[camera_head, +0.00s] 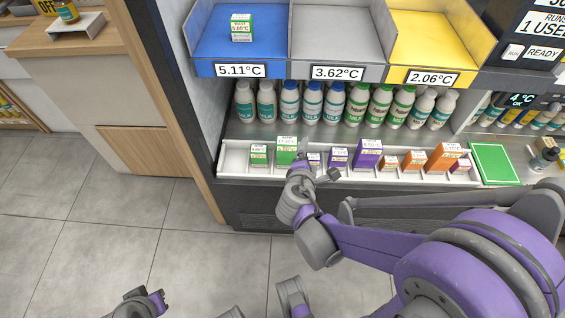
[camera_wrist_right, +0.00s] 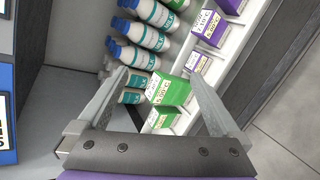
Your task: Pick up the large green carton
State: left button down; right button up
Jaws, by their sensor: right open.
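The large green carton (camera_head: 287,150) stands in the white divided tray on the lower shelf, right of a smaller green carton (camera_head: 259,154). My right gripper (camera_head: 316,167) is at the tray, just right of the large green carton in the head view. In the right wrist view the gripper (camera_wrist_right: 160,77) is open, and the large green carton (camera_wrist_right: 174,93) shows between its fingers; I see no clear contact. The smaller green carton (camera_wrist_right: 161,118) lies past it. Part of my left arm's end (camera_head: 140,302) shows at the bottom left, its jaws unclear.
Purple cartons (camera_head: 368,154) and orange cartons (camera_head: 443,157) stand farther right in the tray (camera_head: 233,158). Several bottles (camera_head: 310,102) line up behind. Another green carton (camera_head: 241,28) sits in the blue bin (camera_head: 215,50) above. A green pad (camera_head: 495,163) lies right of the tray.

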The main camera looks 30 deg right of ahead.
aim_at(287, 151)
jog(key=w+f+n+t+b, duration=0.2)
jog(key=f+n, duration=0.2)
jog(key=w+a+f+n+t+b, duration=0.1)
jog(key=w+f+n+t+b, duration=0.1)
jog(key=w+f+n+b, duration=0.1)
jog(key=w+a+f+n+t+h+b, duration=0.1)
jog(key=w+f+n+b, duration=0.2)
jog(key=f+n, duration=0.2)
jog(key=shift+f+n+t, duration=0.2)
jog(key=shift+n+t, duration=0.2)
jog(key=shift+n, duration=0.5)
jog(key=shift+w+a+f+n, duration=0.1)
jog(key=shift+a+f+n, duration=0.1)
jog(key=shift+n, duration=0.3)
jog(key=shift+w+d+n+t, duration=0.1)
jog(key=shift+w+n+t, duration=0.1)
jog(key=shift+n+t, duration=0.1)
jog(key=w+p, duration=0.1)
jog(key=d+p, duration=0.1)
jog(key=shift+w+r+p, duration=0.3)
jog(key=shift+w, duration=0.05)
jog(key=shift+f+x, duration=0.25)
jog(key=shift+x, duration=0.9)
jog(key=shift+b+x, duration=0.5)
jog(key=shift+x, duration=2.45)
pick_arm(q)
notch_tip(287, 151, down, 10)
jog(key=w, duration=0.1)
pick_arm(e)
grip_shut()
